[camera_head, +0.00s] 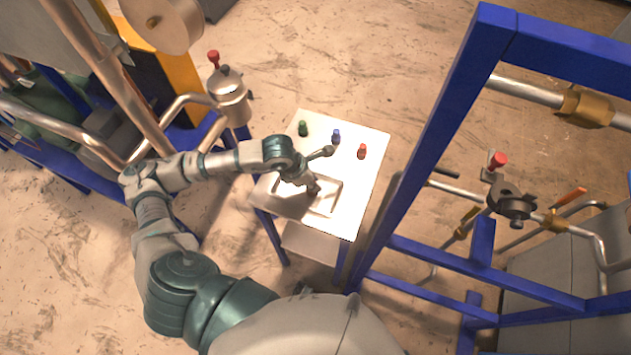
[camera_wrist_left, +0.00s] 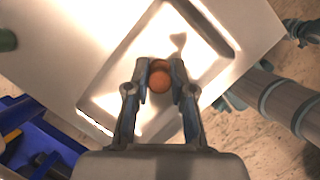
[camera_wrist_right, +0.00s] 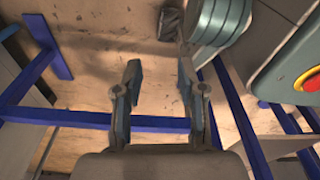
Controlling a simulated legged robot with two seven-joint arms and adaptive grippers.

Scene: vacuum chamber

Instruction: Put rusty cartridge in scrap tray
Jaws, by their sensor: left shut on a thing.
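The rusty cartridge (camera_wrist_left: 159,82) is orange-brown and round-ended in the left wrist view. My left gripper (camera_wrist_left: 160,72) is shut on it, with one finger on each side. The shallow pale scrap tray (camera_wrist_left: 112,88) lies behind the cartridge in that view. In the head view my left gripper (camera_head: 314,189) is over the tray (camera_head: 333,199) on the white table. Whether the cartridge touches the tray floor I cannot tell. In the right wrist view my right gripper (camera_wrist_right: 158,72) is open and empty, away from the table. I cannot make it out in the head view.
Green (camera_head: 303,128), blue (camera_head: 336,136) and red (camera_head: 362,151) cartridges stand at the far side of the white table (camera_head: 273,203). A blue frame (camera_head: 433,130) with pipes rises at the right. A metal vessel (camera_head: 230,98) stands at the left.

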